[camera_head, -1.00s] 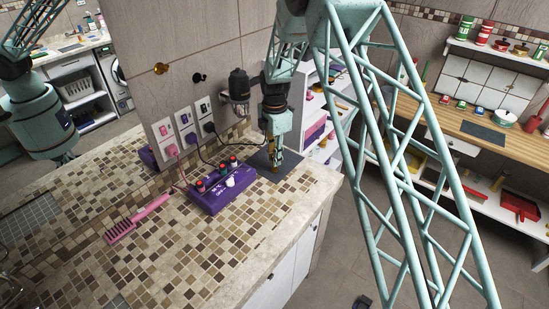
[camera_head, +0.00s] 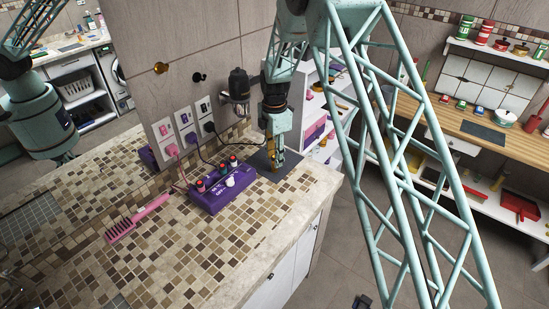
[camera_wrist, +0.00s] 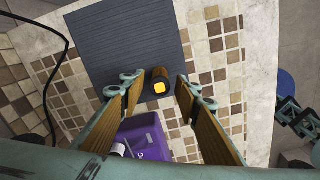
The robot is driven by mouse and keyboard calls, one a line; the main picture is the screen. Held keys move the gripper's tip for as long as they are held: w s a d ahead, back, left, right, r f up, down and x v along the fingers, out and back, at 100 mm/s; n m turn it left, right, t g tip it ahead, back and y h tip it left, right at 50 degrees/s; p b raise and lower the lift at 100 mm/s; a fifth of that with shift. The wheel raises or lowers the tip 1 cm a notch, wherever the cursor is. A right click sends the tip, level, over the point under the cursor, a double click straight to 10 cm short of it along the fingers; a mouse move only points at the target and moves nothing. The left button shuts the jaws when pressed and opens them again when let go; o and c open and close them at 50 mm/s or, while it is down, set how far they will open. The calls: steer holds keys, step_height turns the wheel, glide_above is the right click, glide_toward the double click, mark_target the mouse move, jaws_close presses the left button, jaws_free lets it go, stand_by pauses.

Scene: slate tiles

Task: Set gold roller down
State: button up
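The gold roller (camera_wrist: 160,82) shows in the wrist view as a dark, short cylinder with a gold end facing the camera. It appears to stand at the edge of the dark slate tile (camera_wrist: 120,40). My gripper (camera_wrist: 159,88) is open around it, one wood-lined finger on each side, with a visible gap to both. In the head view, my gripper (camera_head: 275,157) points down over the slate tile (camera_head: 292,180) at the counter's right end. The roller is hard to tell from the fingers there.
A purple box with knobs (camera_head: 222,188) stands left of my gripper, close to the fingers. A pink brush (camera_head: 137,219) lies further left on the mosaic counter. Wall sockets with cables (camera_head: 185,127) are behind. The counter's right edge is near; free counter lies in front.

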step_height(320, 180, up, 12)
stand_by(0.7)
stand_by(0.9)
